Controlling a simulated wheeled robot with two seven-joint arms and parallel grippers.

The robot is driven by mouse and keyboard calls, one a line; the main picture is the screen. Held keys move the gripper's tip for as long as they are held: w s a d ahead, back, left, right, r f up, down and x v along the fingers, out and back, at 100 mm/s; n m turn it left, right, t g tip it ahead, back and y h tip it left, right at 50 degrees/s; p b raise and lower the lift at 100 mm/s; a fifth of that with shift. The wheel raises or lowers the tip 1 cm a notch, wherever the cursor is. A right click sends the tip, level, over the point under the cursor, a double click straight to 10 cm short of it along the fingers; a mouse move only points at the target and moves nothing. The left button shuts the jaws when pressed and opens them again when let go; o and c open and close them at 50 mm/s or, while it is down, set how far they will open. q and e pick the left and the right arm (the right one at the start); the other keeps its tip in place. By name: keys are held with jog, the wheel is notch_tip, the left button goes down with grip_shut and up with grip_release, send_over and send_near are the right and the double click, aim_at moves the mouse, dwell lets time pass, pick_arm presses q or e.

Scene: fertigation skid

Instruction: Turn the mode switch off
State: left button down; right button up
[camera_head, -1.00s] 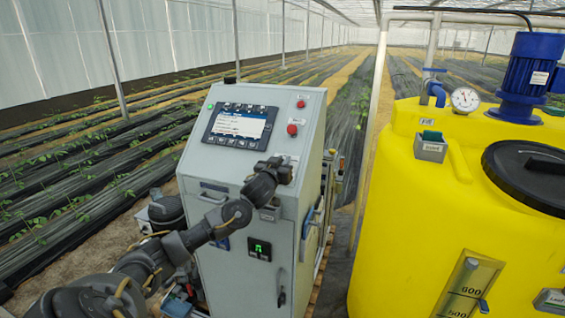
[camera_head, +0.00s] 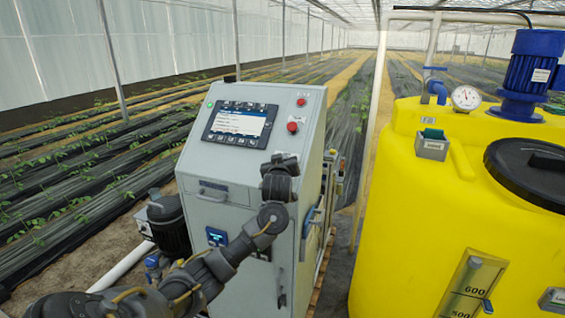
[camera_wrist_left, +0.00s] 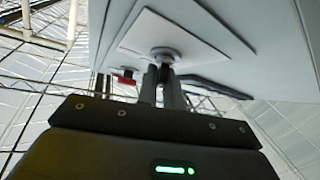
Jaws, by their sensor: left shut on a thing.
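The grey control cabinet (camera_head: 240,180) stands in the middle of the head view, with a sloped panel on top. The mode switch (camera_wrist_left: 165,54) shows in the left wrist view as a small dark round knob on a white label plate (camera_wrist_left: 190,38). My left gripper (camera_wrist_left: 163,76) is shut on this knob. In the head view, my left gripper (camera_head: 284,160) is at the lower right of the panel and hides the switch. The switch's pointing direction cannot be told. My right gripper is not in view.
A red button (camera_head: 292,127) sits on the panel above my left gripper, right of the lit screen (camera_head: 239,124). A drawer handle (camera_head: 212,192) is on the cabinet's front. A yellow tank (camera_head: 420,210) stands to the right, beyond a gap.

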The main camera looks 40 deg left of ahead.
pick_arm(q)
jog(key=n+g+p, duration=0.1)
jog(key=n, duration=0.1)
jog(key=n+g+y+p, duration=0.1)
jog(key=p, duration=0.1)
jog(key=shift+r+n+g+y, duration=0.15)
jog(key=shift+n+g+y, duration=0.15)
jog(key=shift+n, duration=0.1)
jog(key=shift+n+g+y+p, duration=0.4)
jog(key=shift+n+g+p, duration=0.2)
jog(key=shift+n, duration=0.3)
jog(key=shift+s, duration=0.1)
jog(key=c, duration=1.5)
grip_release()
jog(key=shift+a+f, duration=0.1)
jog(key=shift+f, duration=0.1)
jog(key=shift+c, duration=0.2)
jog(key=b+v, duration=0.2)
jog(key=v, duration=0.8)
jog(key=shift+d+r, duration=0.2)
jog(key=shift+d, duration=0.15)
